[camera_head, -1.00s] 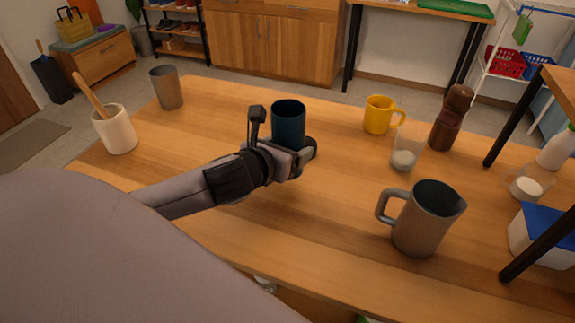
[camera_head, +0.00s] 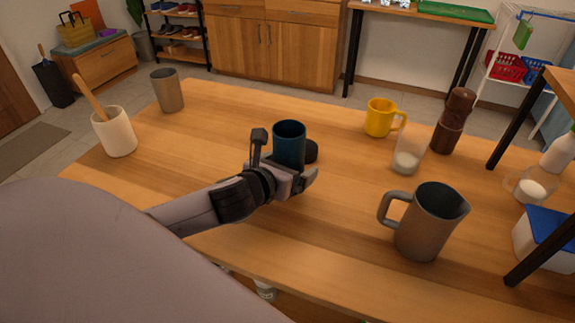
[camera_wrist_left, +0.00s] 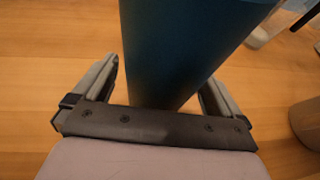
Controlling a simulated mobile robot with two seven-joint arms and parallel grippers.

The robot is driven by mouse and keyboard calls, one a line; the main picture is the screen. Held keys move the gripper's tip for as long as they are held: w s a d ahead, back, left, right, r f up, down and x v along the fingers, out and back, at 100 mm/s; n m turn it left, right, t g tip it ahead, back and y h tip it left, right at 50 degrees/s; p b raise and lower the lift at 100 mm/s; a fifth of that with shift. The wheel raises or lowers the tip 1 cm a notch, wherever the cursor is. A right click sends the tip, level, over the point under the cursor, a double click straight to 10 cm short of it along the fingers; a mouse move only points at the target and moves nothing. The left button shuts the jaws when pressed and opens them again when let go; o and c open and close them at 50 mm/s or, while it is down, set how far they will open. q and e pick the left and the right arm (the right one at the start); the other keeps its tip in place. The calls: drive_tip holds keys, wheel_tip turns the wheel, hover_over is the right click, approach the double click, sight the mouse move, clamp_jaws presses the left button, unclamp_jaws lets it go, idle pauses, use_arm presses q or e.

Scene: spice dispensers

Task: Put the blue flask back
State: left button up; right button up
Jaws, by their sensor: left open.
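The blue flask (camera_head: 289,146) is a dark blue, upright cylinder near the middle of the wooden table in the head view. My left gripper (camera_head: 284,164) is around it, with one finger on each side. In the left wrist view, the flask (camera_wrist_left: 172,55) fills the space between the fingers of the left gripper (camera_wrist_left: 160,92). The fingers are open, with a gap showing beside the flask. The flask's base is hidden by the gripper, so I cannot tell whether it touches the table. My right gripper is not in view.
A black round thing (camera_head: 311,151) lies just right of the flask. A grey pitcher (camera_head: 425,222), glass (camera_head: 409,153), yellow mug (camera_head: 380,119) and brown grinder (camera_head: 455,122) stand to the right. A grey cup (camera_head: 168,92) and utensil pot (camera_head: 115,134) stand left. The table (camera_head: 330,215) is clear in front.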

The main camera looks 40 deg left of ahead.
use_arm(q)
drive_tip(key=shift+r, duration=0.15)
drive_tip(key=p+v, duration=0.2)
drive_tip(key=v, duration=1)
drive_tip(key=shift+s, duration=0.1)
